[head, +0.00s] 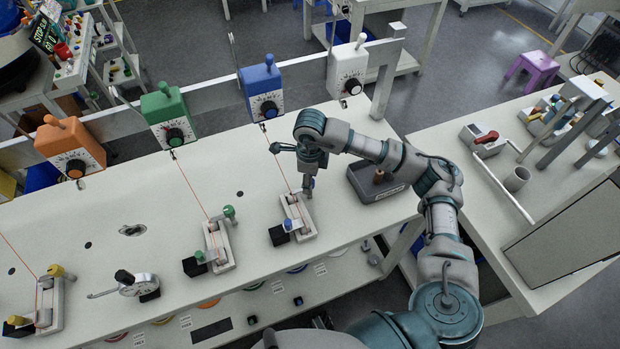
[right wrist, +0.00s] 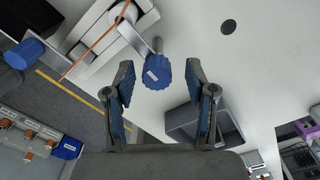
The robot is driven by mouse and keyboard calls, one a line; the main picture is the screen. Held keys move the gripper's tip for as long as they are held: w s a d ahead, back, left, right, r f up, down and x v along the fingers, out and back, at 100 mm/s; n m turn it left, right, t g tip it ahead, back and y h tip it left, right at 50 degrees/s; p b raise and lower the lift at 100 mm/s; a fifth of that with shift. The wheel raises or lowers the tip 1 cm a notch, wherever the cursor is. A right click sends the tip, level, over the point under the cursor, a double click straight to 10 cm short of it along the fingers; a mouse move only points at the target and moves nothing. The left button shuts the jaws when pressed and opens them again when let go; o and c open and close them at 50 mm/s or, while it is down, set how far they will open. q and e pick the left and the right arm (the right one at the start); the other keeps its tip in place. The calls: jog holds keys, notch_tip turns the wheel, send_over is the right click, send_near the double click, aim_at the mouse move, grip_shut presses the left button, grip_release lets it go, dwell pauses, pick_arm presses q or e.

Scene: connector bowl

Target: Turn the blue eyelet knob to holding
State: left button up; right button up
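The blue station (head: 298,222) on the white table is a small light fixture with an orange line running into it. A blue knob (right wrist: 157,72) with a pale label sits on a short metal arm of the fixture in the right wrist view. The label is too small to read. A second blue knob (right wrist: 20,52) shows at the left, beside a black block. My right gripper (head: 307,180) is over the fixture's upper end and hides part of it. In the right wrist view its open fingers (right wrist: 160,68) stand on either side of the labelled knob, with gaps at both sides.
A grey tray (head: 374,193) with a brown cylinder stands right of the blue station. A green-knobbed station (head: 217,247) is to its left, and a dial gauge (head: 137,284) lies further left. A blue dial box (head: 262,90) stands behind on a rail.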

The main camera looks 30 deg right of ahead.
jog(key=shift+s+r, duration=0.1)
jog(key=shift+r, duration=0.05)
notch_tip(320, 180, up, 12)
jog(key=shift+f, duration=0.2)
jog(key=shift+d, duration=0.1)
dwell(0.4)
